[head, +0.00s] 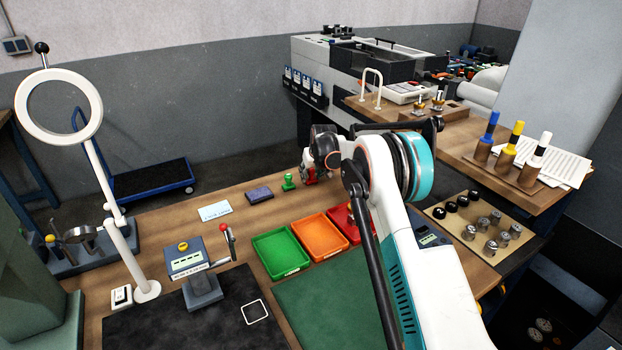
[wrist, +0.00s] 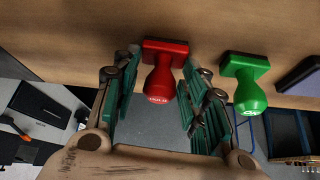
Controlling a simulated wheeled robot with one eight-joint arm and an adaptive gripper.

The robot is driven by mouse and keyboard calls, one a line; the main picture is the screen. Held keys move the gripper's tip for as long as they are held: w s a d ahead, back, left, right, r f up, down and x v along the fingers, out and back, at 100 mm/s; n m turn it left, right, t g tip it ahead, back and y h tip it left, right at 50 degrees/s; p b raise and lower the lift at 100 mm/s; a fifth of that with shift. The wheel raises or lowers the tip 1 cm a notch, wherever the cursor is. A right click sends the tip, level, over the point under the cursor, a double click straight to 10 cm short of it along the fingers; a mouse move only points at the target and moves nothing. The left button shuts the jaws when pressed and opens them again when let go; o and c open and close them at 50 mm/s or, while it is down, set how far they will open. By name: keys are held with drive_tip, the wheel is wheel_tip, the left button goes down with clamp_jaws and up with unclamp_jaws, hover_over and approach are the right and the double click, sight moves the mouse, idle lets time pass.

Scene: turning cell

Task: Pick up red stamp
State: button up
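The red stamp (wrist: 162,75) stands on the wooden tabletop and shows in the wrist view between the two fingers of my gripper (wrist: 160,82). The gripper is open, with a visible gap between each green-padded finger and the stamp's handle. In the head view my gripper (head: 317,158) is at the bench's back edge, to the right of the green stamp. Only a small part of the red stamp (head: 310,179) shows there; my gripper and arm hide the rest.
A green stamp (head: 288,182) stands close beside the red one, also in the wrist view (wrist: 246,82). A dark blue ink pad (head: 258,194) lies to its left. Green (head: 281,276), orange (head: 343,248) and red (head: 335,214) trays lie in front. A ring lamp (head: 136,262) stands left.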

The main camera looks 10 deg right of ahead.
drive_tip(key=shift+r, duration=0.15)
wheel_tip(320, 180, up, 20)
drive_tip(key=p, duration=0.3)
idle(0.4)
drive_tip(key=o, duration=0.3)
drive_tip(key=shift+c, duration=0.9)
drive_tip(key=shift+o, duration=0.5)
drive_tip(key=s+a+f+b, duration=0.2)
drive_tip(key=a+f, duration=0.4)
drive_tip(key=a, duration=0.4)
drive_tip(key=s+a+f+b, duration=0.2)
drive_tip(key=a+f+b, duration=0.2)
drive_tip(key=a, duration=0.6)
drive_tip(key=shift+s+f, duration=0.35)
drive_tip(key=shift+f, duration=0.5)
drive_tip(key=shift+f+b, duration=1.8)
drive_tip(key=shift+f, duration=1.2)
drive_tip(key=shift+s+f, duration=0.1)
drive_tip(key=shift+f, duration=0.4)
